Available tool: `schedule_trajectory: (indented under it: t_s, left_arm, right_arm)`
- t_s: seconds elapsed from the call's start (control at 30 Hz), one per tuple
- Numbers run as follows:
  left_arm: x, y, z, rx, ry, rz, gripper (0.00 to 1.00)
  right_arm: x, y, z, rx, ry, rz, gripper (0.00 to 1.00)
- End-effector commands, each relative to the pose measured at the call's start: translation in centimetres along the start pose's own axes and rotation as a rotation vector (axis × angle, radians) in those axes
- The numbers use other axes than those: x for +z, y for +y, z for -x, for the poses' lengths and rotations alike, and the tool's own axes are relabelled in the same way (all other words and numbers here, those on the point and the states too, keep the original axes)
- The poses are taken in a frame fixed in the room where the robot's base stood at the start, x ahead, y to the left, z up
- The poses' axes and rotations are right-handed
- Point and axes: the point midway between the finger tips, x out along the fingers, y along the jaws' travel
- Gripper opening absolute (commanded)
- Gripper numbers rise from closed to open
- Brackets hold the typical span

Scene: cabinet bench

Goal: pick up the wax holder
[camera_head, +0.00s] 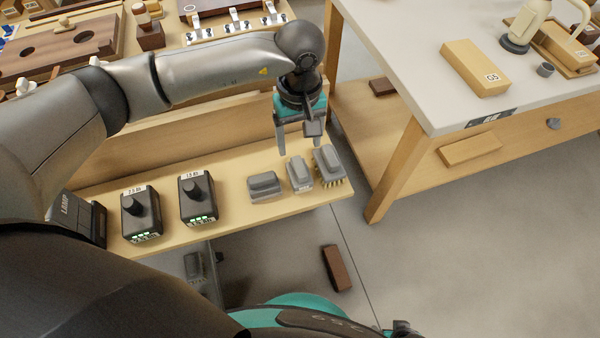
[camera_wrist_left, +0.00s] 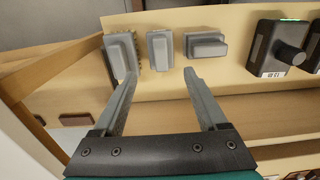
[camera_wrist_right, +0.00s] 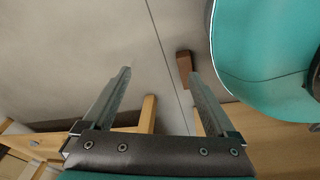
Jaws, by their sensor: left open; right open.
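Three small grey blocks with raised grips stand at the right end of the wooden shelf: a left one (camera_head: 264,187), a middle one (camera_head: 300,174) with a pale label, and a right one (camera_head: 328,163) with bristles below. I cannot tell for sure which is the wax holder. My left gripper (camera_head: 300,146) is open and empty, pointing down just above and behind the middle block. In the left wrist view the middle block (camera_wrist_left: 160,48) lies ahead, between the lines of the fingers. My right gripper (camera_wrist_right: 158,74) is open and empty over the floor.
Two black boxes with knobs (camera_head: 140,213) (camera_head: 198,198) stand left of the blocks. A white-topped bench (camera_head: 400,70) stands to the right, past a floor gap. A brown block (camera_head: 336,268) lies on the floor. A wooden wall (camera_head: 170,150) backs the shelf.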

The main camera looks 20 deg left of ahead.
Motion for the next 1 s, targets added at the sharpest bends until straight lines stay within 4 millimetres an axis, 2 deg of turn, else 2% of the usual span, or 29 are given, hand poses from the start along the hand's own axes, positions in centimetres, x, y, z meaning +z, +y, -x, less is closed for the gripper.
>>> schedule_trajectory:
  t_s: [0.1, 0.3, 0.7, 1.0]
  left_arm:
    - [0.1, 0.0, -2.1, 0.0, -0.002, 0.0, 0.75]
    - [0.1, 0.0, -4.8, 0.001, -0.003, 0.001, 0.75]
    - [0.1, 0.0, -6.9, 0.003, -0.002, 0.001, 0.75]
    - [0.5, -0.3, -10.0, 0.002, -0.003, 0.001, 0.75]
  right_arm:
    - [-1.1, -0.5, 0.1, -0.005, 0.005, -0.002, 0.92]
    - [-2.6, -1.1, 0.6, -0.013, 0.007, -0.004, 0.92]
    - [-3.9, -1.6, 1.4, -0.02, 0.007, -0.006, 0.92]
    - [-5.9, -2.4, 2.8, -0.032, 0.013, -0.011, 0.92]
